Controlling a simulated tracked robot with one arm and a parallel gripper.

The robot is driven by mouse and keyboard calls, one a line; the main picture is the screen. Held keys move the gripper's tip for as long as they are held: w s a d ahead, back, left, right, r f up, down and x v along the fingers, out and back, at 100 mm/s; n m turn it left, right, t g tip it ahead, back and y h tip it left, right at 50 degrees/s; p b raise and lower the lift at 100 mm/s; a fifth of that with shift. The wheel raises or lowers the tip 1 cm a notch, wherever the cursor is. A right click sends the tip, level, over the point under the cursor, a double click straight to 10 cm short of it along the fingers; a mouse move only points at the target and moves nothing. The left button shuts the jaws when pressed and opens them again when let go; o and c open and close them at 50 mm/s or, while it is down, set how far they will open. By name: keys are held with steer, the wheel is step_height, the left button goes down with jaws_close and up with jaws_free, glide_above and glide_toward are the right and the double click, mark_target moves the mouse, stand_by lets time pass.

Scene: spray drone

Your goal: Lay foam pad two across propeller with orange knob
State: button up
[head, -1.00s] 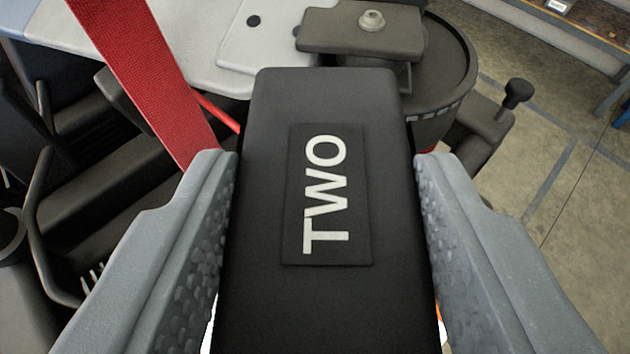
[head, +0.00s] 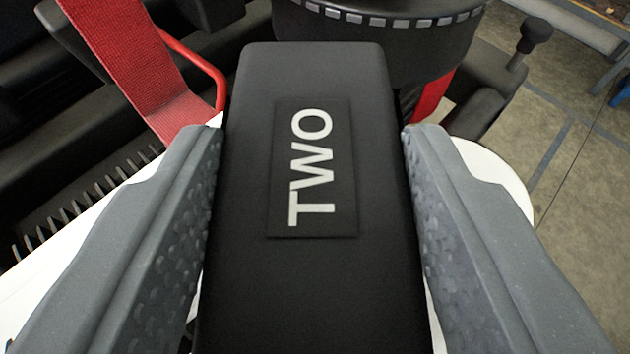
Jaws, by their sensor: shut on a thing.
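The black foam pad (head: 310,270), marked TWO in white letters, fills the middle of the head view. My gripper (head: 312,135) is shut on it, with one grey textured finger against each long side. The pad points away from me, its far end in front of a dark round drum. A white surface shows below the pad on both sides. I cannot tell whether the pad touches it. No orange knob shows, and I cannot make out a propeller for certain.
A dark round drum (head: 385,40) with light marks around its rim stands beyond the pad. A black knob on a stem (head: 533,34) stands at upper right, before open floor (head: 590,190).

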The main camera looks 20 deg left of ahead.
steer(key=shift+f+b, duration=0.35)
steer(key=shift+f, duration=0.25)
steer(key=o, duration=1)
steer(key=s+d+r+m+t+h+b, duration=0.1)
steer(key=s+d+r+h+b, duration=0.1)
steer(key=s+d+r+b, duration=0.2)
steer(key=s+d+r+m+t+h+b, duration=0.1)
steer(key=s+d+r+b, duration=0.3)
steer(key=s+d, duration=0.5)
steer(key=s+d+r+m+t+h+b, duration=0.1)
steer(key=s+d+r+m+h+b, duration=0.1)
steer(key=s+d+b, duration=0.4)
steer(key=shift+s+d+r+m+h+b, duration=0.15)
steer(key=shift+s+r+m+b, duration=0.1)
steer(key=shift+s+r, duration=0.25)
steer(key=shift+s+d+r+m+h+b, duration=0.15)
steer(key=shift+s+r+m+b, duration=0.1)
steer(key=shift+s+r, duration=0.25)
